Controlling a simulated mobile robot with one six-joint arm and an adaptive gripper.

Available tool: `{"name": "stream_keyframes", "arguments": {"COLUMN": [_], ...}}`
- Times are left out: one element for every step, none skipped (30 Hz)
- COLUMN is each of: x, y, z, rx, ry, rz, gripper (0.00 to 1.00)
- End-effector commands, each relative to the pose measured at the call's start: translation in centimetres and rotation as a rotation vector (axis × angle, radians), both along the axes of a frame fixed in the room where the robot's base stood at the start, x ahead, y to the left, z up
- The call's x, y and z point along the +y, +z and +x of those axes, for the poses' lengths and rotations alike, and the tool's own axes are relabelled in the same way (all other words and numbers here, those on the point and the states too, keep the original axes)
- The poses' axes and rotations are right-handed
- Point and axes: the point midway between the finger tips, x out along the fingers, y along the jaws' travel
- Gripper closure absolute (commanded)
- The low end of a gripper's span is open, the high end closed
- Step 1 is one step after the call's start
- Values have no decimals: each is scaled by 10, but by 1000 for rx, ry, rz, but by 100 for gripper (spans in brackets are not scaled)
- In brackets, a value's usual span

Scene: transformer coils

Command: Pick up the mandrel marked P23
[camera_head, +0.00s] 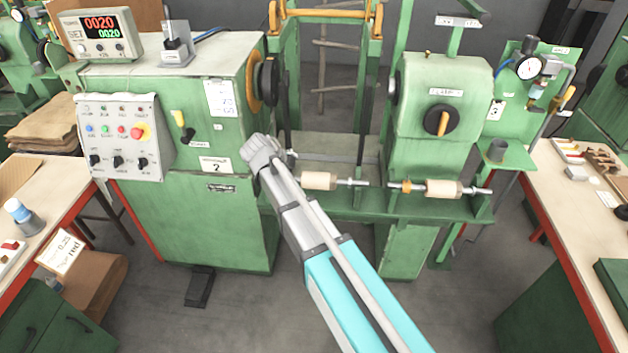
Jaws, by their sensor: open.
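Two mandrels lie on the green shelf of the winding machine, each a pale wooden cylinder on a metal shaft. The left mandrel (320,181) lies just right of the end of my arm, and its left end is close to or behind the arm in this view. The right mandrel (444,189) has a brownish-orange collar on the left part of its shaft. I cannot read P23 or any other mark on either one. My grey and turquoise arm reaches up from the bottom to a grey joint left of the shelf. No gripper fingers can be made out.
The green headstock cabinet (215,215) with a control box (124,137) stands left, the tailstock (442,100) right. A grey cup (497,150) stands on a small side shelf. Workbenches flank both sides. Grey floor lies open in front, with a black pedal (199,287).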

Motion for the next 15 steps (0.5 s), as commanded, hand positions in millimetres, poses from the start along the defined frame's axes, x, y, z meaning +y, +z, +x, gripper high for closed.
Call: {"name": "stream_keyframes", "arguments": {"x": [0, 0, -1, -1, -1, -2, -2, -3, -3, -4, -5, -7, -8, -9, -11], "y": [0, 0, -1, -1, -2, -3, -4, -5, -8, -9, -11, -14, -17, -19, -22], "z": [0, 0, 0, 0, 1, 1, 2, 3, 4, 5, 6, 8, 9, 11, 13], "rx": [0, 1, 1, 1, 1, 1, 1, 1, 1, 1, 1, 1, 1, 1, 1], "ry": [0, 0, 0, 0, 0, 0, 0, 0, 0, 0, -1, -2, -2, -2, -2], "rz": [0, 0, 0, 0, 0, 0, 0, 0, 0, 0, -1, 0, 0, 0, 0], "gripper": [0, 0, 0, 0, 0, 0, 0, 0, 0, 0, 0, 0, 0, 0, 0]}}
